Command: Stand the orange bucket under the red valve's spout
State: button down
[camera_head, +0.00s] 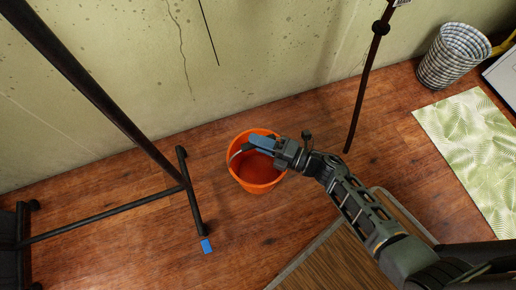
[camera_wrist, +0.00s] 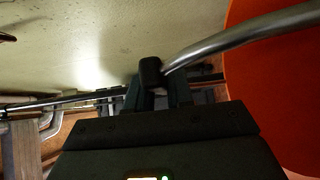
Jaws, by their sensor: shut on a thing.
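The orange bucket (camera_head: 258,178) is upright, open at the top and in the middle of the head view. Its orange wall fills the right side of the wrist view (camera_wrist: 275,85). My gripper (camera_head: 258,142) is over the bucket's rim, shut on its grey metal handle (camera_wrist: 235,36). In the wrist view the handle runs into the fingertips (camera_wrist: 152,75). I cannot tell whether the bucket's base touches the floor. No red valve or spout shows in either view.
A black metal stand (camera_head: 110,213) with a foot is left of the bucket. A dark vertical pipe (camera_head: 366,85) stands to the right. A blue patch (camera_head: 206,246) lies on the wood floor. A checked basket (camera_head: 453,55) and leaf-print mat (camera_head: 475,150) are far right. A wooden top (camera_head: 330,262) is nearer.

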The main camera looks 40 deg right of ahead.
jog(key=shift+w+a+f, duration=0.1)
jog(key=shift+w+f, duration=0.05)
jog(key=shift+f+b, duration=1.2)
jog(key=shift+f, duration=0.7)
jog(key=shift+f, duration=0.15)
jog(key=c, duration=1)
grip_release()
